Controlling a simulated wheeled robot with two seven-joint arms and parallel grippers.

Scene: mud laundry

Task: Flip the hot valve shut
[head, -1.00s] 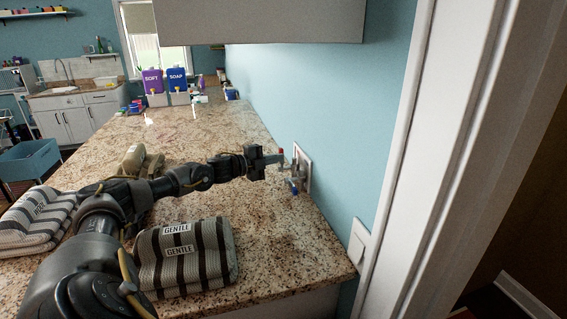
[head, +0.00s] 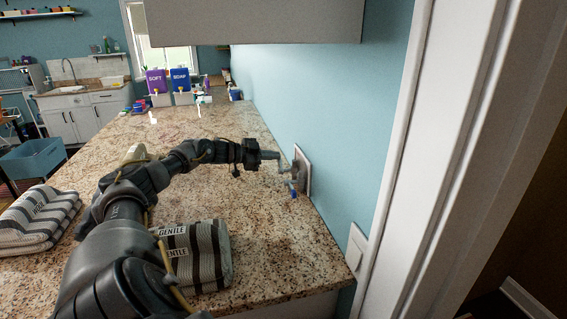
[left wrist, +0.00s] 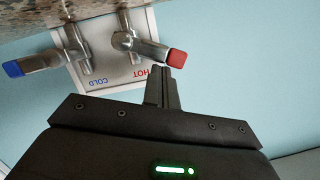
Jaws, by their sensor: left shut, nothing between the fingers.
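The valve box (head: 303,170) is set in the blue wall just above the counter. In the left wrist view, the hot valve's handle (left wrist: 150,48) has a red tip and points right, beside the printed word HOT. The cold valve's handle (left wrist: 40,62) has a blue tip and points left; its blue tip also shows in the head view (head: 293,190). My left gripper (head: 277,155) is shut and empty in front of the box. In the wrist view its fingertips (left wrist: 164,72) are right by the red tip; contact is unclear. The red tip is not visible in the head view.
Striped folded towels (head: 205,255) lie on the granite counter (head: 270,260) below my left arm, with another stack (head: 38,218) at left. A cabinet (head: 255,22) overhangs the counter. SOFT and SOAP containers (head: 170,82) stand far back. A door frame (head: 440,150) is at right.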

